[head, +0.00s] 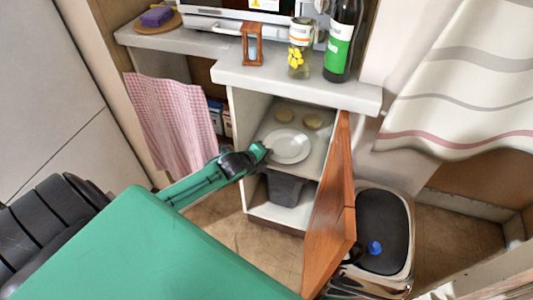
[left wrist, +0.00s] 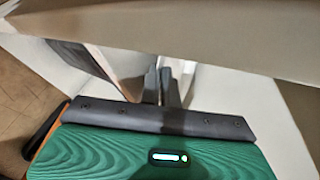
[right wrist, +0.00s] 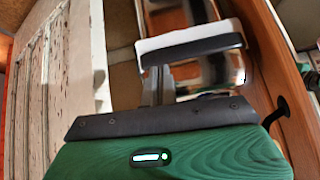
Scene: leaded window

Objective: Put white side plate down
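The white side plate (head: 290,147) is round and lies roughly level in the open cabinet, at its upper shelf (head: 268,128). Whether it rests on the shelf or hangs just above it I cannot tell. My left gripper (head: 264,151) reaches in from the left and meets the plate's near-left rim. In the left wrist view its fingers (left wrist: 161,85) are close together, with a pale edge at them that looks like the plate's rim. My right gripper (right wrist: 157,84) shows in its wrist view near a dark pad with a pale top; its finger gap is unclear.
The orange cabinet door (head: 329,215) stands open on the right, beside a bin (head: 385,220) with a dark lid. Two tan round things (head: 284,115) sit behind the plate. A dark grey container (head: 285,187) stands below. A counter (head: 300,83) overhangs the cabinet.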

